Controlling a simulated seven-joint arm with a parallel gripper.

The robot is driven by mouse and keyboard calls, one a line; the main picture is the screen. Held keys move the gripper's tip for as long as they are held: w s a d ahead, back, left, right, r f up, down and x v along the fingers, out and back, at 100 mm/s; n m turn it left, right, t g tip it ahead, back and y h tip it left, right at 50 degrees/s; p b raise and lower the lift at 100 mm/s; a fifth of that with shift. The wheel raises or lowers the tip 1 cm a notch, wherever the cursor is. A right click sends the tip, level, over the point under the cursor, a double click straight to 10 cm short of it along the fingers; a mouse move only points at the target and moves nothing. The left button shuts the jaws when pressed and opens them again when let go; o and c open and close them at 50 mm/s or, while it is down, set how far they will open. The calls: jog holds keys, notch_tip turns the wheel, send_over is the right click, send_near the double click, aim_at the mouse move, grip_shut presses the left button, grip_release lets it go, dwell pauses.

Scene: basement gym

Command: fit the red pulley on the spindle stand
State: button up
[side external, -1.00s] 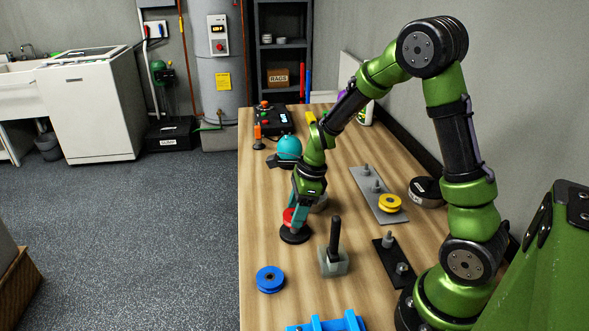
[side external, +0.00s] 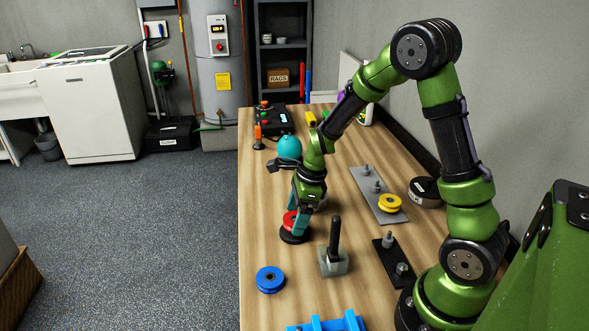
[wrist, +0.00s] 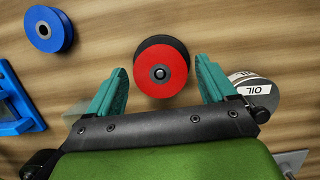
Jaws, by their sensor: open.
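The red pulley (side external: 290,219) sits low over the round black base of the spindle stand (side external: 294,238). In the wrist view the red pulley (wrist: 176,72) shows a spindle tip (wrist: 160,73) within its centre, and part of the black base (wrist: 150,45) shows behind it. My gripper (side external: 299,212) is open around the pulley. In the wrist view its teal fingers (wrist: 162,80) stand to the left and right of the pulley, with gaps on both sides. Whether the pulley is fully seated on the base is hard to tell.
A blue pulley (side external: 270,279) and a grey block with an upright black handle (side external: 334,262) stand nearby. An oil tin (wrist: 258,92) is close by the right finger. A yellow pulley (side external: 390,203) is on a grey pegged plate (side external: 366,184). The table's left edge is near.

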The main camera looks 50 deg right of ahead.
jog(key=v, duration=1.6)
jog(key=shift+r, duration=0.4)
jog(key=shift+s+d, duration=0.1)
jog(key=s+a+r+n+t, duration=0.2)
jog(key=s+a+n, duration=0.3)
jog(key=n, duration=0.6)
jog(key=s+a+r+n+t, duration=0.2)
jog(key=s+a+n, duration=0.4)
jog(key=n, duration=0.6)
jog(key=shift+a+r+t, duration=0.25)
jog(key=shift+a+t, duration=0.1)
jog(key=shift+t, duration=0.15)
